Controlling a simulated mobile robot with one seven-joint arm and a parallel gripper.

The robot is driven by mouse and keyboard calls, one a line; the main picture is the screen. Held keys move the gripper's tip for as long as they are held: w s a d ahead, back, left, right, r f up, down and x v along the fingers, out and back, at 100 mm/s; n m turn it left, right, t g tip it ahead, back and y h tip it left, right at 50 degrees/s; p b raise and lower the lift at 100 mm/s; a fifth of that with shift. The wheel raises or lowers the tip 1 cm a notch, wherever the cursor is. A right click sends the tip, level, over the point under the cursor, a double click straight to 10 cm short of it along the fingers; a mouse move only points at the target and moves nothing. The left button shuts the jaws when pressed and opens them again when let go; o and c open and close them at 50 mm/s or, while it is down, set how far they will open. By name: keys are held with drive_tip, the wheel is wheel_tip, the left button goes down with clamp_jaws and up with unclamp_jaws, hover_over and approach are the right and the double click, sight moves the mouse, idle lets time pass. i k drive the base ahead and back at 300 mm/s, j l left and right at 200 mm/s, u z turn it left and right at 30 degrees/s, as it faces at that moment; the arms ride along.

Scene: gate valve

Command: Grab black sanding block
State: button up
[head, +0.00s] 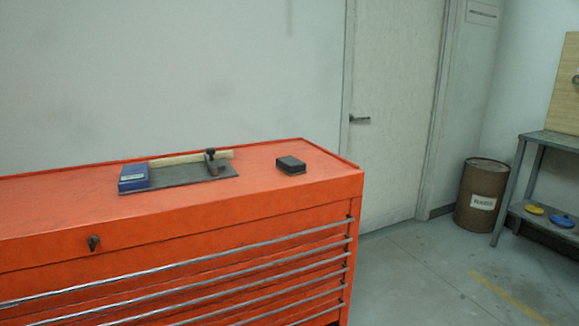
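The black sanding block (291,165) lies flat on the top of the orange tool cabinet (262,190), toward its right end. It is a small dark rectangular block, apart from the other items there. Nothing covers it. My gripper is not in view.
Left of the block, a dark flat plate (190,177) holds a blue box (134,177), a light wooden stick (185,158) and a small dark tool (211,162). A raised lip edges the cabinet top. A rusty drum (480,196) and grey bench (545,140) stand right.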

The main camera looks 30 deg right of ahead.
sight(291, 165)
drive_tip(key=l+z, duration=0.1)
drive_tip(key=z, duration=0.6)
drive_tip(key=i+l+z, duration=0.15)
drive_tip(key=l, duration=0.15)
drive_tip(key=l+z, duration=0.15)
drive_tip(key=l, duration=0.2)
drive_tip(key=i+l+z, duration=0.15)
drive_tip(key=l, duration=0.15)
drive_tip(key=i+l+z, duration=0.2)
drive_tip(key=l+z, duration=0.2)
drive_tip(key=i+l+z, duration=0.95)
drive_tip(key=i, duration=0.25)
drive_tip(key=i+u, duration=0.4)
drive_tip(key=i+l+u, duration=0.1)
drive_tip(key=i+u, duration=0.35)
drive_tip(key=i+j+u, duration=0.1)
drive_tip(key=i+u, duration=0.35)
drive_tip(key=i+l+u, duration=0.15)
drive_tip(key=i+u, duration=0.95)
drive_tip(key=i+l+u, duration=0.15)
drive_tip(key=i+u, duration=0.2)
